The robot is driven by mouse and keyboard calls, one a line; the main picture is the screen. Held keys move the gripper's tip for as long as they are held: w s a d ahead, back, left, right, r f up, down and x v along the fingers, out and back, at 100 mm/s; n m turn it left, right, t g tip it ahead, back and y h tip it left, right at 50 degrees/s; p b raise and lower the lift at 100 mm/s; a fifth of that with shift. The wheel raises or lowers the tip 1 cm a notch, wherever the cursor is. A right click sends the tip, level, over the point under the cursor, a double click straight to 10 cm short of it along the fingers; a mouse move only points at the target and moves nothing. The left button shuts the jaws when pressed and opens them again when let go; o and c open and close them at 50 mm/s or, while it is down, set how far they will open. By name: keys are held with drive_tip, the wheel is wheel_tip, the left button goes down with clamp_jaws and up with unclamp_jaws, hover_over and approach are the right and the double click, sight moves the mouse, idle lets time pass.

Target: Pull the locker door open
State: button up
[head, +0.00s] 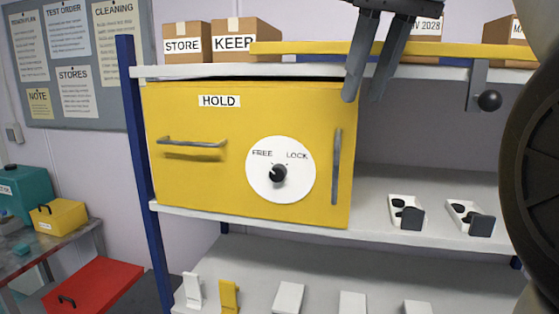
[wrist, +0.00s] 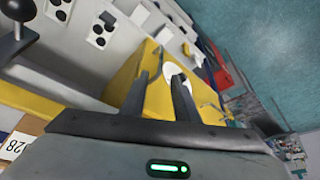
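The yellow locker door (head: 235,115) is labelled HOLD and looks shut, with a thin dark gap along its top edge. It has a horizontal grey handle (head: 190,143) at left and a vertical grey handle (head: 337,167) near its right edge. Between them is a white dial (head: 262,190) marked FREE and LOCK, with a black knob (head: 279,174); its exact setting is hard to tell. My gripper (head: 363,97) is open and empty, above and right of the vertical handle and apart from it. In the wrist view, my gripper (wrist: 162,76) points toward the yellow locker (wrist: 157,102).
A yellow bar (head: 400,50) runs along the upper shelf, with a black ball knob (head: 489,101) hanging at right. Boxes labelled STORE (head: 187,45) and KEEP (head: 235,43) stand on top. White trays (head: 407,212) sit right of the locker. A red box (head: 100,285) is low at left.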

sight(338, 165)
drive_tip(key=b+x, duration=0.4)
drive_tip(key=x, duration=1.3)
drive_tip(key=shift+a, duration=0.15)
drive_tip(key=shift+s, duration=0.1)
clamp_jaws()
